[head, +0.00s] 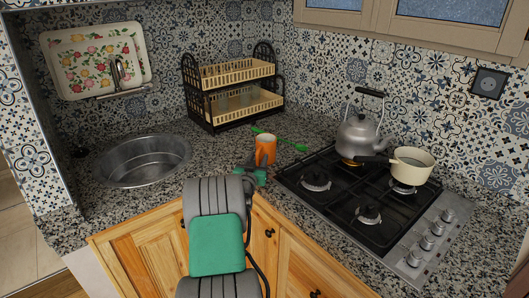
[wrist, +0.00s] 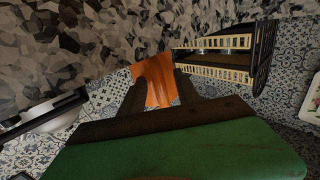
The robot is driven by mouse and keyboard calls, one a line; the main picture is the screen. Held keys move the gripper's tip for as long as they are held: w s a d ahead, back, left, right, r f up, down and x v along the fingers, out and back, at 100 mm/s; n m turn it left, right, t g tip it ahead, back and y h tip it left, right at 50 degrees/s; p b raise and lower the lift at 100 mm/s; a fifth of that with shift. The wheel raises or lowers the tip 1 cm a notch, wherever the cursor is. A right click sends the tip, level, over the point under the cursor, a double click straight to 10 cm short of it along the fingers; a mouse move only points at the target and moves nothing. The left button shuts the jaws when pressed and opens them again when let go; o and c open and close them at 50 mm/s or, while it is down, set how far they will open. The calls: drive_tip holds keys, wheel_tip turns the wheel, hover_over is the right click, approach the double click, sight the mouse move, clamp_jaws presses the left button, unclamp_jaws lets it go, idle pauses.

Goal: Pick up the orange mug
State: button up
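The orange mug (head: 265,143) stands upright on the speckled granite counter, left of the hob and in front of the dish rack. In the wrist view, which is turned upside down, the mug (wrist: 154,84) shows between my two dark fingers. My gripper (head: 261,161) is at the near side of the mug, low over the counter, and its dark tip covers part of the mug's lower front. In the wrist view my gripper (wrist: 162,88) is open, with one finger on each side of the mug. I cannot tell whether either finger touches it.
A green utensil (head: 285,140) lies just behind the mug. The black-and-cream dish rack (head: 236,104) stands behind. The gas hob (head: 345,228), with a kettle (head: 357,137) and cream pot (head: 412,162), is to the right. A round sink (head: 143,160) is left.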

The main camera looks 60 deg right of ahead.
clamp_jaws()
drive_tip(key=shift+r, duration=0.1)
idle(1.2)
